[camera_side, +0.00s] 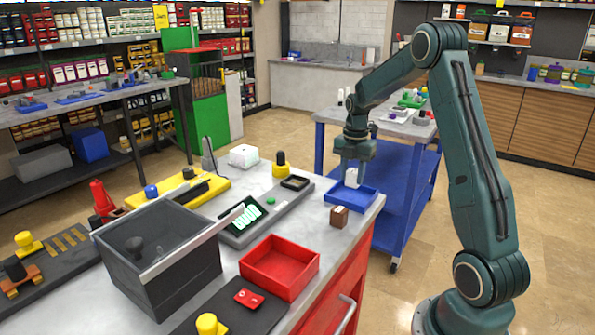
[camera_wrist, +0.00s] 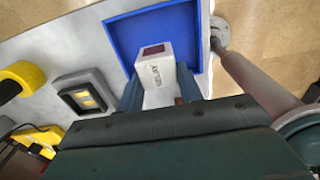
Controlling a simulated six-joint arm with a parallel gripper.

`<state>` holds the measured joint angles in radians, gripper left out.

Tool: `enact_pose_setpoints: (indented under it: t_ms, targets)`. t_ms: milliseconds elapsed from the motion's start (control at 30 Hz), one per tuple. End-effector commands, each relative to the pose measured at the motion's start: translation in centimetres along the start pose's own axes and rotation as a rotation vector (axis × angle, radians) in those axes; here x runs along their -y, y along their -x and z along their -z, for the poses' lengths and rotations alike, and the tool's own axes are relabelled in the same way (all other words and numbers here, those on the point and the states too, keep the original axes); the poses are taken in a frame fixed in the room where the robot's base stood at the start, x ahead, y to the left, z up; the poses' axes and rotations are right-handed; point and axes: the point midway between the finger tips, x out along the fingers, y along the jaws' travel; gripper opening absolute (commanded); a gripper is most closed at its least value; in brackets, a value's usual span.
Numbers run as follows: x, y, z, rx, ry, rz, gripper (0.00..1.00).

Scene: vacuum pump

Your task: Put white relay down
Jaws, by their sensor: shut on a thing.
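The white relay (camera_side: 351,177) is a small white block. In the wrist view the white relay (camera_wrist: 157,72) shows a dark red patch and printed lettering on its faces. My gripper (camera_side: 352,168) is shut on it, with a finger on each side in the wrist view (camera_wrist: 157,90). The relay is at the blue tray (camera_side: 367,196) at the table's right corner, over or inside it. I cannot tell whether it touches the tray floor. In the wrist view the blue tray (camera_wrist: 122,40) lies behind the relay.
A brown block (camera_side: 339,217) stands just in front of the blue tray. A red tray (camera_side: 280,267), a dark bin (camera_side: 160,260) and a grey device with a green display (camera_side: 245,217) are to the left. A blue cart (camera_side: 407,190) stands behind.

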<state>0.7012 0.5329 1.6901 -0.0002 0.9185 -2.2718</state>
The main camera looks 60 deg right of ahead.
Motion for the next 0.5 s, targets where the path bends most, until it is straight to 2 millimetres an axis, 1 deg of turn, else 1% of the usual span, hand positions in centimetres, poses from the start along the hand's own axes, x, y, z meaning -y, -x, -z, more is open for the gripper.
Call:
enact_pose_setpoints:
  t_ms: [300, 400, 500]
  targets:
    - [0.0, -3.4, 0.0, -0.001, 0.000, 0.001, 0.09]
    - [0.0, -3.8, 0.0, 0.000, 0.000, 0.001, 0.09]
    - [0.0, -3.9, 0.0, 0.000, 0.000, 0.000, 0.09]
